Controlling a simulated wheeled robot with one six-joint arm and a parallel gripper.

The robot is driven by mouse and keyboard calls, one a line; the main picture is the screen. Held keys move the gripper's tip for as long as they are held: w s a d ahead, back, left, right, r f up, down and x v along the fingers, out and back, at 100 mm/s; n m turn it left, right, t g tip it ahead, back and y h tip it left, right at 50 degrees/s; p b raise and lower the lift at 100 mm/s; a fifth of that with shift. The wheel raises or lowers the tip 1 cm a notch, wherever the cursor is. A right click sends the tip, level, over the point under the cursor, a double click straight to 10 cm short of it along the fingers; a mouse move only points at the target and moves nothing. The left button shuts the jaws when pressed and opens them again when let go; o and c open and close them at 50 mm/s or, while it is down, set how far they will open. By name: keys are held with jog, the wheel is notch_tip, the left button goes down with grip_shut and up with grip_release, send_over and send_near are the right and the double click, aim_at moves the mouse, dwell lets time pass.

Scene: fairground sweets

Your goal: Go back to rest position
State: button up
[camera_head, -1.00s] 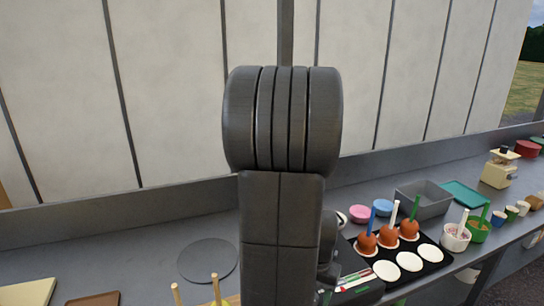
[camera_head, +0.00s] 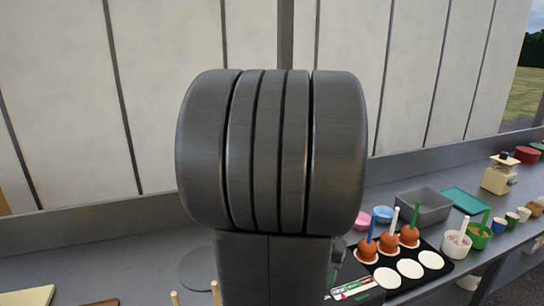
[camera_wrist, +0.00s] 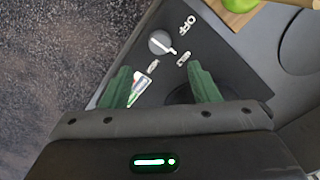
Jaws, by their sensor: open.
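My gripper (camera_wrist: 163,90) shows in the wrist view with its two green fingers apart and nothing between them. Below the fingers lies a dark panel (camera_wrist: 215,25) with a round grey knob (camera_wrist: 161,42) and white "OFF" lettering. I cannot tell the gap between fingers and panel. In the head view my own arm fills the middle and hides the gripper and part of the counter (camera_head: 110,255).
Right of my arm, a black tray (camera_head: 385,277) holds caramel apples (camera_head: 388,243) on sticks and white discs (camera_head: 410,268). A green apple (camera_wrist: 240,4) on a wooden board (camera_wrist: 240,18) shows in the wrist view.

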notch_tip(320, 180, down, 9)
jog(key=shift+f, duration=0.1)
jog(key=shift+f+n, duration=0.15)
jog(key=shift+n, duration=0.15)
jog(key=n+p, duration=0.1)
jog(key=n, duration=0.5)
jog(key=shift+n, duration=0.4)
jog(key=n+p, duration=0.2)
jog(key=n, duration=0.4)
jog(key=shift+n, duration=0.4)
jog(key=shift+r, duration=1.6)
